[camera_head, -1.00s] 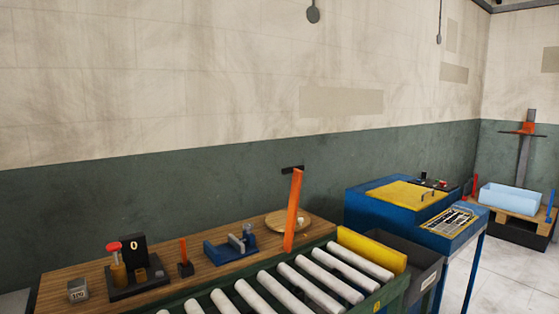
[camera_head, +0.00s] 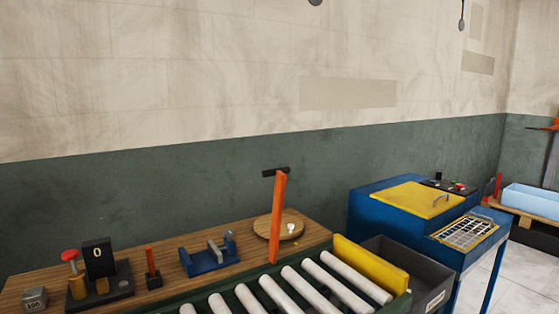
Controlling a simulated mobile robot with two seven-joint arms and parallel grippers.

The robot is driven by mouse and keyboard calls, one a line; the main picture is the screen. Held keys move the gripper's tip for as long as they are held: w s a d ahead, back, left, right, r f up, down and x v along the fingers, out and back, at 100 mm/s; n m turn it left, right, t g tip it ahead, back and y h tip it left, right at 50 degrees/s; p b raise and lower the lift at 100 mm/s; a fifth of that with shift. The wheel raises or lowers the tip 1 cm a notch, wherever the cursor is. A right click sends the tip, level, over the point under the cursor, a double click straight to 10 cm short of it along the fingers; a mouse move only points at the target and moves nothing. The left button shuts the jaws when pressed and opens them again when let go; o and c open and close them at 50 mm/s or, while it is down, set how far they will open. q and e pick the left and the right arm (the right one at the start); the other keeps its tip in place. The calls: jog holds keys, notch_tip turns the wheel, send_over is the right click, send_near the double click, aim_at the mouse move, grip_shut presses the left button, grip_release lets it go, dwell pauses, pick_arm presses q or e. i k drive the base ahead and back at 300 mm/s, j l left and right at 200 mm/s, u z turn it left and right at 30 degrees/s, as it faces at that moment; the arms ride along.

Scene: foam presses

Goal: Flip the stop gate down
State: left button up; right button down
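A yellow plate (camera_head: 370,275) stands upright across the right end of the roller conveyor (camera_head: 290,292); it looks like the stop gate. I cannot tell whether the lever and plate are joined. Neither of my grippers is in view, and nothing of mine touches the plate or lever.
A dark bin (camera_head: 423,278) stands past the plate. A blue press (camera_head: 400,215) with a yellow lid stands to the right.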

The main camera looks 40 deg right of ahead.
aim_at(281, 178)
jog(key=l, duration=1.35)
